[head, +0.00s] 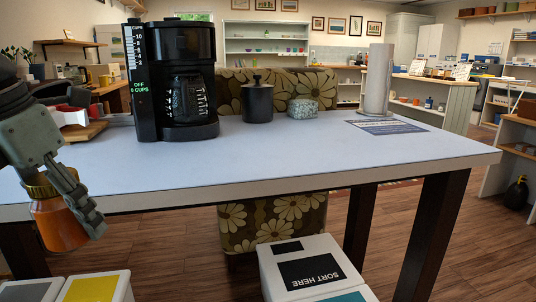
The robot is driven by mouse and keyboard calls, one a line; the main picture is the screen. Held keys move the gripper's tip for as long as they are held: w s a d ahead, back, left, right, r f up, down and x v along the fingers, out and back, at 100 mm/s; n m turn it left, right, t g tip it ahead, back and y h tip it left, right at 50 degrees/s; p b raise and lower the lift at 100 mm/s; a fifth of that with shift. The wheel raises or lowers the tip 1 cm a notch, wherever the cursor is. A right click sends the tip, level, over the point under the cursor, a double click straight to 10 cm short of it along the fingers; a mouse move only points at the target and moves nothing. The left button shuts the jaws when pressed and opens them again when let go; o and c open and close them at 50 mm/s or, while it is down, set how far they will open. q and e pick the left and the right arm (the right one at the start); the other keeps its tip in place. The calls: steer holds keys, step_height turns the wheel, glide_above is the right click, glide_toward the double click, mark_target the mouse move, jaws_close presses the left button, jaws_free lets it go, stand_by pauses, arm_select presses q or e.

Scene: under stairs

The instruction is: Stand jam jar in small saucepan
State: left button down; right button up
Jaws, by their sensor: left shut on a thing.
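An orange jam jar (58,226) with a yellow-gold lid is at the left, in front of the table's front edge. My left gripper (74,198) comes down from the left and is shut on the jar. The jar hangs nearly upright, its top partly covered by the fingers. No open saucepan is clearly seen. A black lidded pot (257,103) with a knob stands on the table behind its middle; I cannot tell whether it is a saucepan. My right gripper is not in view.
The pale blue table (300,157) is clear across its front and middle. A black coffee maker (185,85), a speckled box (303,109), a paper towel roll (378,82) and a printed sheet (386,127) stand or lie toward the back. White sorting bins (310,268) are on the floor below.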

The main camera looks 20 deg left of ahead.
arm_select(q)
steer(key=shift+w+a+f+m+h, duration=0.15)
steer(key=shift+w+f+m, duration=0.2)
steer(key=shift+m, duration=0.25)
steer(key=shift+w+a+f+m+h, duration=0.1)
steer(key=shift+w+f+m+h, duration=0.15)
steer(key=shift+m, duration=0.35)
steer(key=shift+w+f+m, duration=0.1)
steer(key=shift+f+m, duration=0.1)
steer(key=shift+m, duration=0.1)
